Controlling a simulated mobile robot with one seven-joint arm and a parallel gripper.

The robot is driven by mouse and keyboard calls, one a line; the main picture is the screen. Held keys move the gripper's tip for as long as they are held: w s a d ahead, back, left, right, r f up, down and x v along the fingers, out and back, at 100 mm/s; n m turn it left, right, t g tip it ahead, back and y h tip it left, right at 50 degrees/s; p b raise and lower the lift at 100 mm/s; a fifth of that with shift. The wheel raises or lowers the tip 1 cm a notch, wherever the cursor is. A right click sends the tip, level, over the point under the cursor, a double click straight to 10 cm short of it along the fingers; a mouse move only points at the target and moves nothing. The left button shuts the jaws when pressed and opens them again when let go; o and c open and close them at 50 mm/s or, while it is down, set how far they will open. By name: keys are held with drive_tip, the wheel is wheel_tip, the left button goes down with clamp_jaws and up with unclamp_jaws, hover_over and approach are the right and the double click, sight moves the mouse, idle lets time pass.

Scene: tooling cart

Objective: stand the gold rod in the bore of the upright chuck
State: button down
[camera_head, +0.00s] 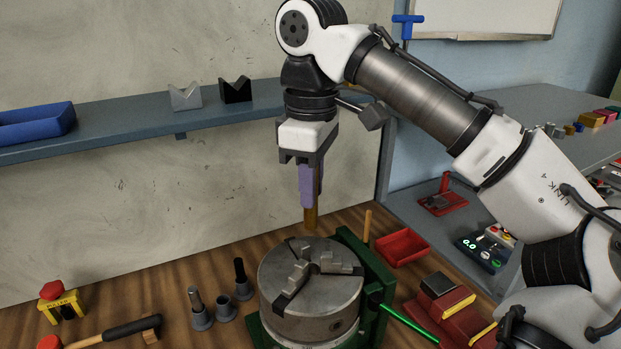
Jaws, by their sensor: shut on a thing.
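My gripper (309,188) points straight down and is shut on the gold rod (311,217). The rod hangs upright below the fingers, and its upper part is hidden by them. The upright chuck (308,301) is a round grey steel body with stepped jaws on top, on a green base. Its bore (314,268) lies between the jaws and is partly hidden by them. The rod's lower end appears above the chuck's far side in this view, apart from it. I cannot tell its exact distance from the bore.
A green bracket (367,267) and a thin wooden peg (367,226) stand right of the chuck. Several grey holders (225,309) stand left. A red tray (402,247) and a red vise (455,311) lie right. A shelf (130,120) with V-blocks runs behind.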

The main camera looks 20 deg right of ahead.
sight(311, 227)
drive_tip(key=shift+f, duration=2.1)
drive_tip(key=shift+f, duration=0.45)
drive_tip(key=shift+f+b, duration=1)
drive_tip(key=shift+f, duration=1.75)
idle(1.1)
